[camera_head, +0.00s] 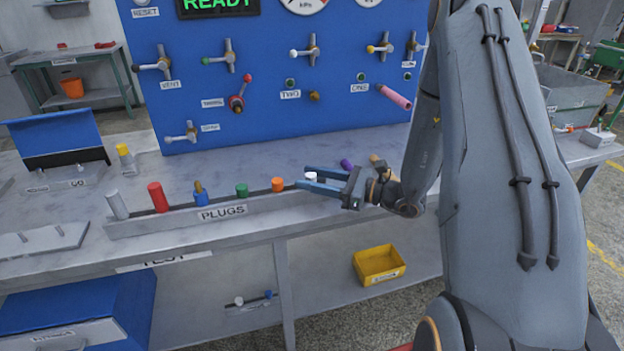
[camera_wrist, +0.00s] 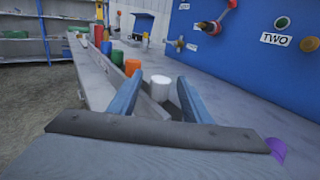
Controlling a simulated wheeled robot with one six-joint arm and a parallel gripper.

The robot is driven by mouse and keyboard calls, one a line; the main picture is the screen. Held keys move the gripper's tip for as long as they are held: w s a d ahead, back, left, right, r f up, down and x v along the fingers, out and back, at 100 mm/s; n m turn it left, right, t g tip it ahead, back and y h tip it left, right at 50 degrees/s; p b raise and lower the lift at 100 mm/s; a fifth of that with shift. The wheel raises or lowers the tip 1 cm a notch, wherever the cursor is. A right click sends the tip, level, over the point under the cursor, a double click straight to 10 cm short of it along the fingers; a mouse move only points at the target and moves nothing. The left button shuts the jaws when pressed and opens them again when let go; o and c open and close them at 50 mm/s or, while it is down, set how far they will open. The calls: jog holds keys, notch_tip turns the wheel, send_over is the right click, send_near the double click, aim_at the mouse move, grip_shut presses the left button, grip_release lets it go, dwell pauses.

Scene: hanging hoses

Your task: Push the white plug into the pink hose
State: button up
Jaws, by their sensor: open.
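The white plug (camera_head: 311,177) stands in the PLUGS rack (camera_head: 150,226) on the bench, just right of the orange plug (camera_head: 278,185). My gripper (camera_head: 303,179) is open, with its blue fingers around the white plug at the rack. In the wrist view the white plug (camera_wrist: 160,87) shows between and just beyond the two fingertips (camera_wrist: 158,92); I cannot tell whether they touch it. The pink hose (camera_head: 394,97) sticks out from the blue panel at the right, under the CONE-like label, pointing down and right.
Green (camera_head: 242,190), blue (camera_head: 200,194), red (camera_head: 158,197) and grey (camera_head: 117,204) plugs stand left along the rack. A purple plug (camera_head: 346,165) is behind my gripper. The blue panel (camera_head: 260,80) with valves rises behind the bench. A yellow bin (camera_head: 379,264) sits below.

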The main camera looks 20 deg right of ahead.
grip_shut()
dwell(0.3)
